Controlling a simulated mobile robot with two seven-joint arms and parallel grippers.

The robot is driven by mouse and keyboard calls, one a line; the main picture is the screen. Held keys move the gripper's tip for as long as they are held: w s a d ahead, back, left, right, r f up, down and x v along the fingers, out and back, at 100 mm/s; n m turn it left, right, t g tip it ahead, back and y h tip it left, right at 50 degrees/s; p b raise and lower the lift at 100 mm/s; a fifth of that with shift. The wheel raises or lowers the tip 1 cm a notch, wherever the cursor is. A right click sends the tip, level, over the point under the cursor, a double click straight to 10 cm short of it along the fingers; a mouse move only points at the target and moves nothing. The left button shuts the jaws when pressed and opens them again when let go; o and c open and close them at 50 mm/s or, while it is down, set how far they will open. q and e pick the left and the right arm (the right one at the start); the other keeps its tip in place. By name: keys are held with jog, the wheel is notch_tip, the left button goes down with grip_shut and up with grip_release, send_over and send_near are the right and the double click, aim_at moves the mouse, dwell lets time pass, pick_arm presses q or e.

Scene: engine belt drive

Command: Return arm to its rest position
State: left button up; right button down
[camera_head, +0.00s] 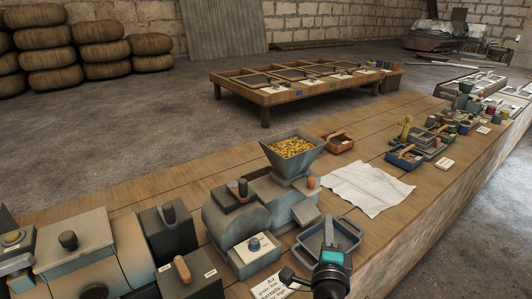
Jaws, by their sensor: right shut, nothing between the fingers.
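My right gripper (329,236) shows at the bottom, right of centre, with its dark wrist and teal band below it. Its narrow fingers are shut and empty. They overlap a blue-grey tray (351,228) on the workbench in this view; I cannot tell the height of the gripper above it. My left gripper is not in view.
The wooden bench (130,195) holds a grey machine with a hopper (291,150) of yellow grains, left of the gripper. A paper label (270,289) lies close by. A white cloth (368,188) lies beyond the tray. Small bins (404,157) stand farther right.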

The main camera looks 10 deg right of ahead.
jog(key=s+a+r+n+t+y, duration=0.2)
jog(key=a+r+n+y, duration=0.2)
jog(key=a+n+y, duration=0.7)
jog(key=s+a+f+n+g+y, duration=0.3)
jog(key=s+a+f+n+g, duration=0.5)
jog(key=n, duration=0.3)
jog(key=s+d+f+n+g+h, duration=0.1)
jog(key=s+d+f+g+h, duration=0.25)
jog(key=s+d, duration=0.35)
jog(key=s+d+f+n+g+h, duration=0.1)
jog(key=s+d+f+g+h, duration=0.25)
jog(key=s, duration=0.45)
notch_tip(320, 180, down, 21)
jog(key=s+g, duration=0.1)
jog(key=s, duration=0.1)
jog(key=s+d+f+g, duration=0.1)
jog(key=s+d+f, duration=0.2)
jog(key=s+f, duration=1.1)
jog(key=shift+s+f+n+g, duration=0.3)
jog(key=shift+s+n, duration=0.1)
jog(key=shift+s, duration=0.25)
